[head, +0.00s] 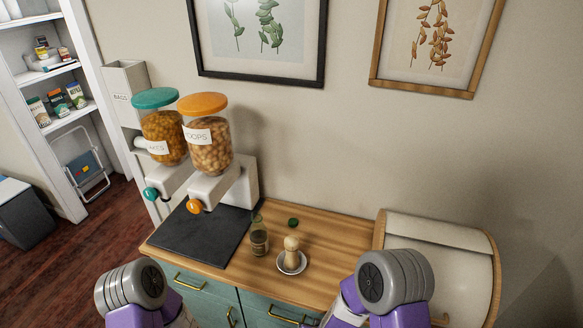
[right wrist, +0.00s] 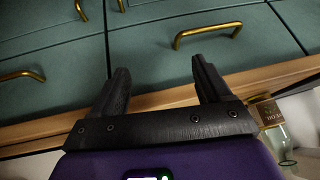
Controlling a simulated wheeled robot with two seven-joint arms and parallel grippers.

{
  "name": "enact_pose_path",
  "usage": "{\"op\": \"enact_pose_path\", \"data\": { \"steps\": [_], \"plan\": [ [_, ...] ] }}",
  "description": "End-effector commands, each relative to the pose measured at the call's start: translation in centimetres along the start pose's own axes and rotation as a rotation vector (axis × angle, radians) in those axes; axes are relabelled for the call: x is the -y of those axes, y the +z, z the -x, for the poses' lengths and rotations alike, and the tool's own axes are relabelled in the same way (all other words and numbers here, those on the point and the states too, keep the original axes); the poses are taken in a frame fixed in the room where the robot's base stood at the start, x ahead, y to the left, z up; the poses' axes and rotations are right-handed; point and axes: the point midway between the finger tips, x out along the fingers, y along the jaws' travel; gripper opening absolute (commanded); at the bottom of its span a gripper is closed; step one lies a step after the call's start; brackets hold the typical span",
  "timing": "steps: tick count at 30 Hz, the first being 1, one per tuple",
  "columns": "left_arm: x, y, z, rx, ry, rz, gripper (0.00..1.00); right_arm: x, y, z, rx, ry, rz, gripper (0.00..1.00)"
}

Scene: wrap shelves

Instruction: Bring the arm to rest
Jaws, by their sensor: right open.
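My right gripper (right wrist: 160,72) shows in the right wrist view. Its two black fingers are spread apart with nothing between them. Teal drawer fronts with brass handles (right wrist: 208,36) lie beyond the fingertips, and the wooden counter edge (right wrist: 150,101) crosses behind the fingers. In the head view my right arm (head: 392,285) comes up at the lower right and my left arm (head: 138,292) at the lower left. Both grippers are hidden in the head view, and my left gripper is in neither view.
On the wooden counter (head: 335,240) stand a glass bottle (head: 259,240), a wooden-topped item on a saucer (head: 291,251), a green cap (head: 293,222) and two dispensers (head: 207,140) behind a dark mat (head: 200,236). A cream bread box (head: 440,240) stands at the right.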

Motion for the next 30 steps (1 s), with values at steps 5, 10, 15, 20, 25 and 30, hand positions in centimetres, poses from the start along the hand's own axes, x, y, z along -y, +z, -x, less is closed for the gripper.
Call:
{"op": "enact_pose_path", "data": {
  "steps": [5, 10, 15, 20, 25, 30],
  "plan": [
    [0.0, 0.0, 0.0, 0.0, 0.0, 0.0, 0.43, -3.9, 6.7, -0.5, 0.27, -0.084, -0.047, 0.77],
    [0.0, 0.0, 0.0, 0.0, 0.0, 0.0, 0.43, -5.8, 11.6, 0.8, 0.458, -0.157, -0.081, 0.77],
    [0.3, 0.0, -0.8, 0.0, 0.0, 0.0, 0.43, -6.9, 15.4, 1.7, 0.591, -0.216, -0.102, 0.77],
    [1.4, -0.1, -3.7, 0.001, 0.0, 0.0, 0.43, -7.2, 16.8, -1.1, 0.583, -0.213, -0.098, 0.77],
    [2.5, -0.3, -6.8, 0.001, 0.0, 0.001, 0.43, -7.6, 18.4, -3.8, 0.581, -0.212, -0.097, 0.77],
    [3.4, -0.4, -9.0, 0.001, 0.0, 0.001, 0.43, -8.0, 19.6, -5.9, 0.58, -0.212, -0.097, 0.77]
  ]
}}
